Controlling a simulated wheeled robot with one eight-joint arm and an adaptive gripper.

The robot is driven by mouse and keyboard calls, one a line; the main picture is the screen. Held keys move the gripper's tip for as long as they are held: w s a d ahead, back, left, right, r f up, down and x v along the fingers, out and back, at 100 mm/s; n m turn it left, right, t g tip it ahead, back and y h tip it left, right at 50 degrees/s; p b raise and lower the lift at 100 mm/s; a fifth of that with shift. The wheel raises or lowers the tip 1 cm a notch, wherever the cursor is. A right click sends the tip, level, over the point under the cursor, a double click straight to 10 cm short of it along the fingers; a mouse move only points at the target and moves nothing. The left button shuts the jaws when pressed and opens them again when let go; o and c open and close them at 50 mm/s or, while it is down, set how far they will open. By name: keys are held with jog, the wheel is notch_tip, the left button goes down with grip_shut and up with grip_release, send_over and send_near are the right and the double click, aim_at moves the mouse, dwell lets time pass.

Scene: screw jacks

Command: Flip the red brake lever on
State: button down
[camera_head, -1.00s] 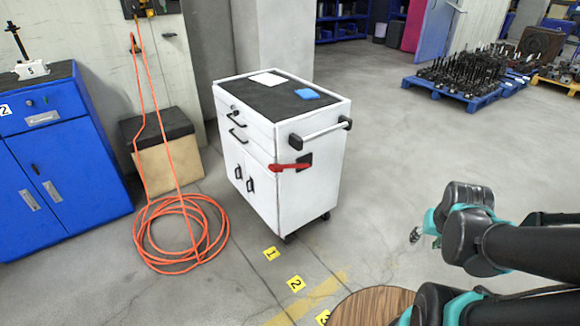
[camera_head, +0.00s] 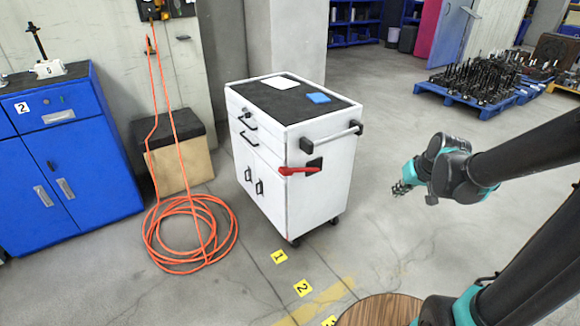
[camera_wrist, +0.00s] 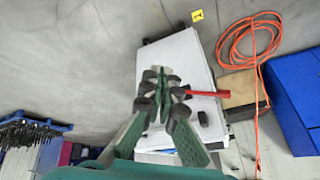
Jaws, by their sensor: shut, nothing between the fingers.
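The red brake lever (camera_head: 299,171) sits on the side of a white tool trolley (camera_head: 318,199), on a black mount near the front corner. It lies about level and points left toward the drawer front. In the wrist view the red lever (camera_wrist: 206,93) shows just right of my gripper's fingers, with its mount end hidden behind them. My gripper (camera_head: 399,188) is right of the trolley in the head view, well apart from it, with clear floor between. Its fingers (camera_wrist: 158,75) are shut and empty in the wrist view, over the trolley's white side.
A push handle (camera_head: 332,136) juts from the trolley's side above the lever. An orange hose (camera_head: 190,235) lies coiled at left, near a blue cabinet (camera_head: 65,165). A round wooden top (camera_head: 380,310) is at the bottom. Floor right of the trolley is free.

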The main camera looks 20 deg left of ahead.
jog(key=w+a+f+n+y, duration=0.1)
jog(key=w+a+n+y, duration=0.1)
jog(key=w+a, duration=0.4)
jog(key=w+a+f+n+g+y, duration=0.1)
jog(key=w+a, duration=0.5)
jog(key=a, duration=1.1)
jog(key=w+a+f+n+y, duration=0.2)
jog(key=w+a, duration=0.4)
jog(key=a, duration=0.5)
jog(key=shift+w+a+n+g+y, duration=0.35)
jog(key=shift+n+g+y, duration=0.05)
jog(key=shift+y, duration=0.2)
send_over(284, 168)
jog(key=d, duration=0.3)
jog(key=f, duration=0.7)
jog(key=shift+w+d, duration=0.2)
jog(key=shift+w, duration=0.1)
jog(key=shift+s+a+f, duration=0.1)
jog(key=shift+s+f, duration=0.1)
jog(key=shift+f, duration=0.3)
jog(key=shift+s+f, duration=0.15)
jog(key=shift+f, duration=0.35)
jog(key=shift+s+a+f, duration=0.15)
jog(key=shift+s+f, duration=0.1)
jog(key=shift+f, duration=0.4)
jog(key=shift+f, duration=0.1)
